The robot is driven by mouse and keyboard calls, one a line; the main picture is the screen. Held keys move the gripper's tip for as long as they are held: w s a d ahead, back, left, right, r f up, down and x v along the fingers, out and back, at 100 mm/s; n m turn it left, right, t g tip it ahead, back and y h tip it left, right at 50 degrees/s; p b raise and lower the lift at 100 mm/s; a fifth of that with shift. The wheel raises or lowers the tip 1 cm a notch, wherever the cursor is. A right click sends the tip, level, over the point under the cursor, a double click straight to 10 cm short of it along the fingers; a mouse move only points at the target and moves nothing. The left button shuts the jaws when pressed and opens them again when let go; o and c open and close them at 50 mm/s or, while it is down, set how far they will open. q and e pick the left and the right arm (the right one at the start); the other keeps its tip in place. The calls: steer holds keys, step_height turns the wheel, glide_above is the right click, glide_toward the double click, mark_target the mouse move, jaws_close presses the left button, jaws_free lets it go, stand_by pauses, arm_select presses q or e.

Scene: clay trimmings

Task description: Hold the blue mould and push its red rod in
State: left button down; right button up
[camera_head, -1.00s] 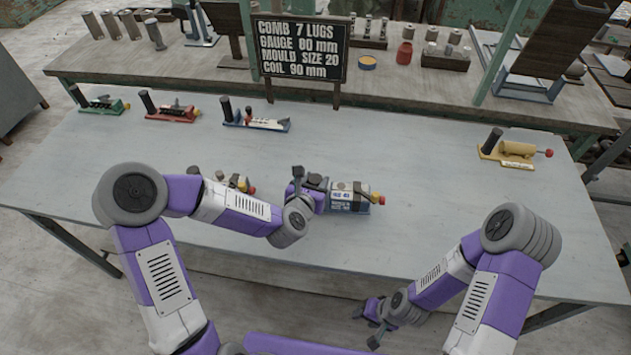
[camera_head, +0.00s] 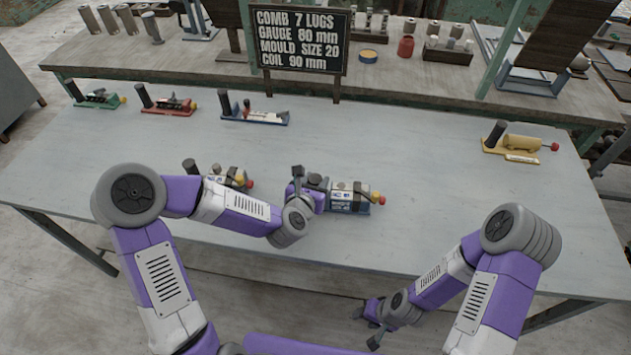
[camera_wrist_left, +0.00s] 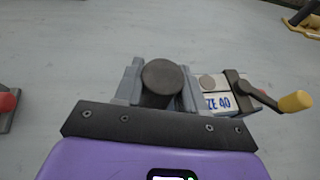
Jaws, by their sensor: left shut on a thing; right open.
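My left gripper (camera_head: 308,190) is shut on the dark upright handle (camera_wrist_left: 162,78) of a slate-blue mould (camera_head: 349,204) near the table's middle. The wrist view shows its plate reading "ZE 40" (camera_wrist_left: 216,102) and a crank with a yellow knob (camera_wrist_left: 295,101). A red tip (camera_head: 376,196) shows at its right end beside the yellow knob. I cannot tell how far a rod stands out there. Another mould with a brighter blue base (camera_head: 255,118) stands at the back, apart from my grippers. My right gripper (camera_head: 374,338) is open and empty, low at the front, away from the moulds.
Green (camera_head: 97,100), red (camera_head: 168,107) and yellow (camera_head: 511,155) moulds stand along the table. Another mould (camera_head: 238,178) is partly behind my left arm. A sign (camera_head: 300,40) reads size 20, coil 90 mm.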

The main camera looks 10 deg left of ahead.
steer(key=shift+f+b, duration=0.45)
stand_by(0.7)
steer(key=shift+c, duration=0.3)
